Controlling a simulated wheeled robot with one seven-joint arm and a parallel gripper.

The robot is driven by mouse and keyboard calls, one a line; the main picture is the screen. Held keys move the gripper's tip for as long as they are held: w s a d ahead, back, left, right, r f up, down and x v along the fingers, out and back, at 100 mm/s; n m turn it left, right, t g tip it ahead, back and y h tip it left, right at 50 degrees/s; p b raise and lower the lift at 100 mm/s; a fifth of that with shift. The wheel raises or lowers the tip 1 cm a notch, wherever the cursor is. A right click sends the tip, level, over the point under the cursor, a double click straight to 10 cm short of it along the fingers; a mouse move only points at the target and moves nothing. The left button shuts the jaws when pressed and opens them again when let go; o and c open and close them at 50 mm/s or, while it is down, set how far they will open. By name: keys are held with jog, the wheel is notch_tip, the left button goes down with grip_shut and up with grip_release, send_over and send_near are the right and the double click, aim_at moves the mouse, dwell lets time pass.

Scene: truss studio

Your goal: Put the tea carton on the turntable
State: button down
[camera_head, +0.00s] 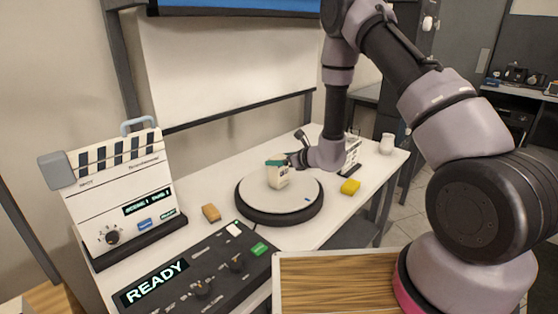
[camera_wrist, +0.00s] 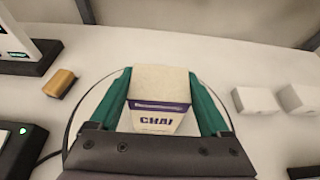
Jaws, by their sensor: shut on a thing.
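The tea carton (camera_head: 278,178) is a small cream box; in the wrist view the carton (camera_wrist: 158,118) shows a dark band and the word CHAI. My gripper (camera_head: 275,163) has its green fingers shut on it, one on each side; the fingers also show in the wrist view (camera_wrist: 160,80). The turntable (camera_head: 255,203) is a round pale disc with a dark rim on the white table. The carton appears upright over its middle. I cannot tell whether its base touches the disc. In the wrist view the carton and gripper hide much of the turntable (camera_wrist: 94,98).
A black control panel (camera_head: 190,284) reading READY lies in front. A large clapperboard device (camera_head: 122,185) stands at left. A brown block (camera_head: 211,212) and yellow block (camera_head: 350,187) flank the turntable. A white cup (camera_head: 386,144) stands at the far right.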

jog(key=shift+f, duration=0.1)
grip_release()
jog(key=v, duration=1.2)
jog(key=s+a+r+n+g+y, duration=0.25)
jog(key=s+r+n, duration=0.35)
jog(key=r, duration=0.5)
jog(key=s+a+r+n+g+y, duration=0.1)
jog(key=s+r+n+g, duration=0.4)
jog(key=r, duration=0.6)
jog(key=s+d+r+n+t+h, duration=0.2)
jog(key=s+d+r+n+h, duration=0.3)
jog(key=d, duration=0.3)
jog(key=s+d+r+n+t+h, duration=0.3)
jog(key=s+d+r+n+h, duration=0.3)
jog(key=s+d, duration=0.2)
jog(key=shift+s+d+r+n, duration=0.3)
jog(key=shift+d+n, duration=0.1)
jog(key=shift+d, duration=0.35)
